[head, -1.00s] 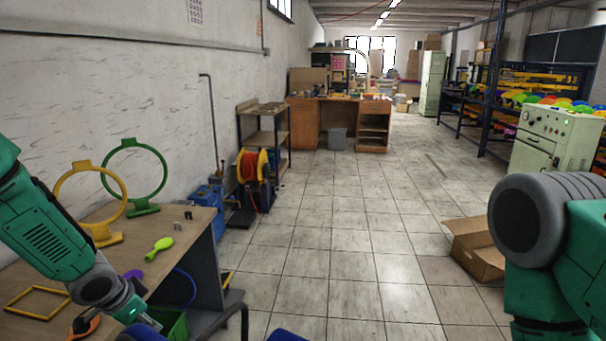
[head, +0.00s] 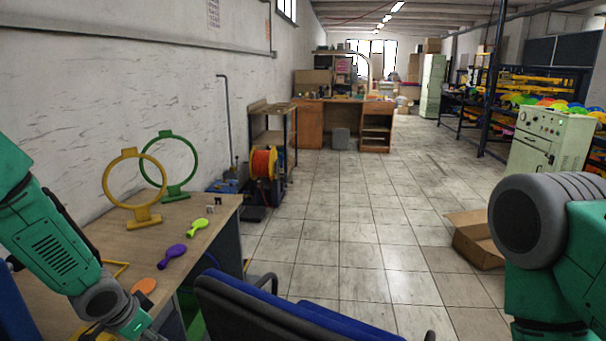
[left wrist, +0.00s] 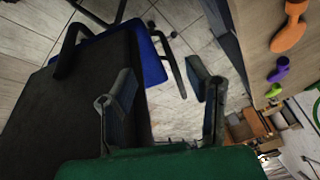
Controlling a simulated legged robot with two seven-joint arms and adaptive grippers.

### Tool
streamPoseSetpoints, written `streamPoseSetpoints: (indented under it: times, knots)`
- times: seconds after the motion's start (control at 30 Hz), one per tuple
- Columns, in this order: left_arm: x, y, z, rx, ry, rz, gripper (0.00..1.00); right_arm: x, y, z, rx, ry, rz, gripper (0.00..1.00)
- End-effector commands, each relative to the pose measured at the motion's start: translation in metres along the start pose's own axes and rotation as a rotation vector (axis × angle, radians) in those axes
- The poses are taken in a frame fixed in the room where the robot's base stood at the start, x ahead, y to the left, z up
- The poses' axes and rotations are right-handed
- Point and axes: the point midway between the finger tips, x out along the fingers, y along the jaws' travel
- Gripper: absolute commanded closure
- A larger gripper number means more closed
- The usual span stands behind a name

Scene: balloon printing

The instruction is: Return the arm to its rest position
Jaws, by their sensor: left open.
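My left arm (head: 55,240) comes in from the left of the head view, bent down over the near end of the wooden table. Its gripper is largely cut off by the lower edge there. In the left wrist view my left gripper (left wrist: 163,90) is open, its two fingers spread with nothing between them. It hangs above a chair with a dark back (left wrist: 75,100) and blue seat (left wrist: 150,58), beside the table edge. My right arm (head: 550,250) stands folded at the right edge of the head view. Its gripper is out of the frame.
The table (head: 115,240) holds a yellow ring stand (head: 135,218), a green ring stand (head: 172,192), and green (head: 198,228), purple (head: 171,257) and orange (head: 143,286) paddles. The office chair (head: 260,310) stands close by. An open cardboard box (head: 475,240) lies right; the tiled floor between is clear.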

Motion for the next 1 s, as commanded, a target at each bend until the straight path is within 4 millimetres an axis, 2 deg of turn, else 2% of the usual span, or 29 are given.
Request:
streamPoseSetpoints:
  times: [0.27, 0.47, 0.57, 0.6, 0.7, 0.83, 0.9, 1.0]
  knots:
    - [0.033, 0.059, 0.046, -0.095, -0.031, 0.079, 0.56, 0.018, 0.000, 0.001, 0.001, 0.001, 0.000, 0.60]
    - [0.061, 0.121, 0.102, -0.220, -0.085, 0.138, 0.56, 0.037, 0.000, 0.002, 0.001, 0.000, 0.000, 0.60]
    - [0.076, 0.166, 0.152, -0.318, -0.144, 0.155, 0.56, 0.054, 0.000, 0.003, 0.000, 0.000, 0.000, 0.60]
    - [0.080, 0.183, 0.175, -0.361, -0.173, 0.152, 0.56, 0.061, 0.000, 0.003, 0.000, 0.000, 0.000, 0.60]
    - [0.082, 0.219, 0.229, -0.451, -0.245, 0.122, 0.56, 0.077, -0.001, 0.004, 0.000, 0.000, 0.000, 0.60]
    - [0.074, 0.244, 0.279, -0.522, -0.319, 0.062, 0.56, 0.090, -0.001, 0.005, 0.000, 0.000, 0.000, 0.60]
    - [0.069, 0.250, 0.295, -0.540, -0.344, 0.035, 0.56, 0.093, -0.001, 0.005, 0.000, 0.000, 0.000, 0.60]
    - [0.064, 0.253, 0.306, -0.552, -0.361, 0.015, 0.56, 0.095, -0.001, 0.005, 0.000, 0.000, 0.000, 0.60]
